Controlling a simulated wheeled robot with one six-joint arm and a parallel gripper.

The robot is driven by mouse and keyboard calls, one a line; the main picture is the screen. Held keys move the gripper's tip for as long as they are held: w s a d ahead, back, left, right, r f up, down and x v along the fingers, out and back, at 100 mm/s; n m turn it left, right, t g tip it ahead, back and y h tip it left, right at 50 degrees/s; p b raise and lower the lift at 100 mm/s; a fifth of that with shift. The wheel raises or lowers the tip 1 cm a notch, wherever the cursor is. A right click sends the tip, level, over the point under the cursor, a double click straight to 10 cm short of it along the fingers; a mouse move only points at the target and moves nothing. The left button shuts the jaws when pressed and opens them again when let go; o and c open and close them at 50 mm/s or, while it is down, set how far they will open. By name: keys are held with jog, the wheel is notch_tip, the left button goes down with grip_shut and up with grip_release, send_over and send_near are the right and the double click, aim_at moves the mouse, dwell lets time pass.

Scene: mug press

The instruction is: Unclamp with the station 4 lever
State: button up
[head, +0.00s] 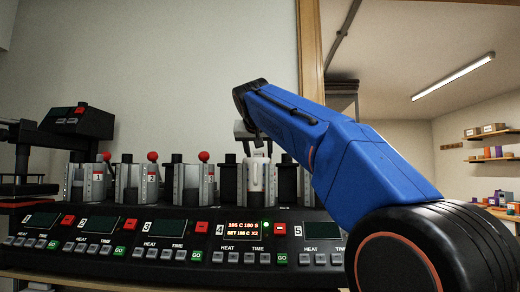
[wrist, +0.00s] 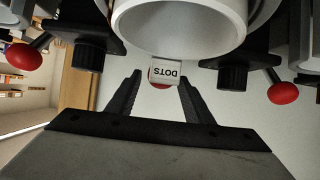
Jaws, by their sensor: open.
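Station 4's panel (head: 243,229) is lit in the head view and reads 195 C 180 S. Above it, a pale mug (head: 258,173) sits in the press; its white rim (wrist: 180,25) fills the top of the wrist view. A red knob (wrist: 160,86) shows between my fingertips in the wrist view, mostly covered by a small white tag (wrist: 164,71) that reads DOTS upside down. My gripper (wrist: 161,77) is open, with one finger on each side of the knob. I cannot tell if they touch it. In the head view my gripper (head: 246,131) is above station 4 and its lever is hidden.
Neighbouring levers with red knobs show at left (wrist: 27,55) and right (wrist: 283,93) in the wrist view. In the head view, more presses with red knobs (head: 203,156) stand left of station 4. Station 5's panel (head: 322,230) is dark.

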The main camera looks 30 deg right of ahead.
jog(key=shift+s+a+r, duration=0.15)
jog(key=shift+s+r, duration=0.1)
jog(key=shift+r, duration=0.75)
jog(key=shift+s+a+r, duration=0.15)
jog(key=shift+s+r, duration=0.05)
jog(key=shift+r, duration=0.75)
jog(key=shift+s+a+r, duration=0.15)
jog(key=shift+s+r, duration=0.1)
jog(key=shift+r, duration=0.75)
jog(key=shift+s, duration=0.1)
jog(key=shift+v, duration=2.95)
jog(key=shift+a, duration=0.1)
